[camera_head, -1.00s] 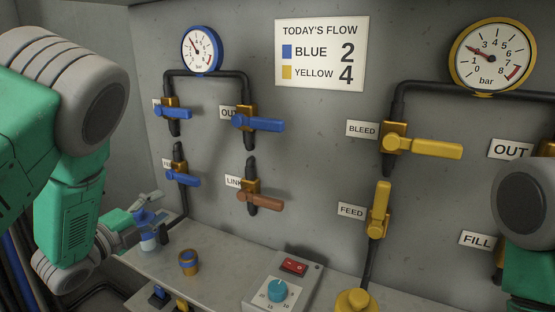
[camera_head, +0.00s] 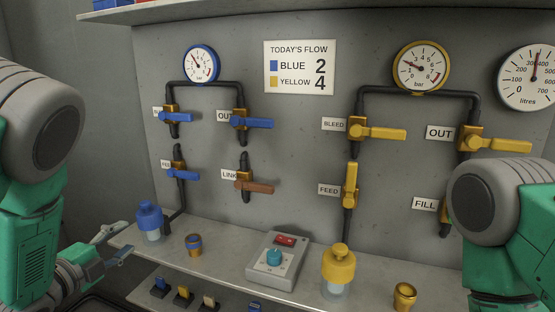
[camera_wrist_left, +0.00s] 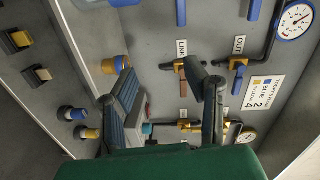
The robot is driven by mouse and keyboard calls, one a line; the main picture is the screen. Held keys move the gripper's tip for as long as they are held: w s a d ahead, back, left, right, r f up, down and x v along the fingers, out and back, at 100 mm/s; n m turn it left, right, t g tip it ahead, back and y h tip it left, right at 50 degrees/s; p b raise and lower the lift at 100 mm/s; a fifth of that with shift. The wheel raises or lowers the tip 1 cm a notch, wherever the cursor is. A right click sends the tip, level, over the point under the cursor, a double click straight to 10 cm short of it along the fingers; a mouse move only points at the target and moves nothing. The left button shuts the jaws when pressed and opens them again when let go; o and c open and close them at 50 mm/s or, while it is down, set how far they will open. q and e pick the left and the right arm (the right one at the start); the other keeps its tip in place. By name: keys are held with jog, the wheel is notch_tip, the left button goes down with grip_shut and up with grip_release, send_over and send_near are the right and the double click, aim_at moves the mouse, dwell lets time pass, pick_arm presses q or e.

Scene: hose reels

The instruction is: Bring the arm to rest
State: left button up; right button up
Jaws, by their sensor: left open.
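My left gripper (camera_head: 118,243) is at the lower left of the head view, beside the shelf's left end. Its two fingers are apart and empty in the left wrist view (camera_wrist_left: 165,85). A bottle with a blue cap (camera_head: 149,221) stands upright on the shelf, a little up and right of the gripper and apart from it. My left arm (camera_head: 30,225) hangs down at the left edge. My right arm (camera_head: 490,215) shows at the right edge, but its gripper is out of the picture.
The shelf (camera_head: 215,275) also holds a yellow cup with a blue band (camera_head: 193,245), a control box with a teal knob (camera_head: 274,258), a yellow-capped bottle (camera_head: 339,266) and a brass cup (camera_head: 404,296). Valves, pipes and gauges (camera_head: 201,64) line the wall.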

pick_arm(q)
jog(key=s+f+n+g+y, duration=0.25)
jog(key=s+f+n, duration=0.3)
jog(key=f, duration=0.35)
jog(key=s+f+n+g+y, duration=0.2)
jog(key=s+f+n+g, duration=0.3)
jog(key=f, duration=0.5)
jog(key=s+d+f+n+g, duration=0.2)
jog(key=s+f+n, duration=0.1)
jog(key=s, duration=0.5)
jog(key=s+d+f+n+g, duration=0.1)
jog(key=s+f+n+g, duration=0.2)
jog(key=s, duration=0.6)
jog(key=s+d+f+n+g, duration=0.2)
jog(key=s+f+n+g, duration=0.1)
jog(key=s, duration=0.6)
jog(key=shift+s+d+f, duration=0.15)
jog(key=shift+d, duration=0.15)
pick_arm(e)
jog(key=shift+w+a, duration=0.15)
pick_arm(q)
jog(key=shift+y, duration=0.25)
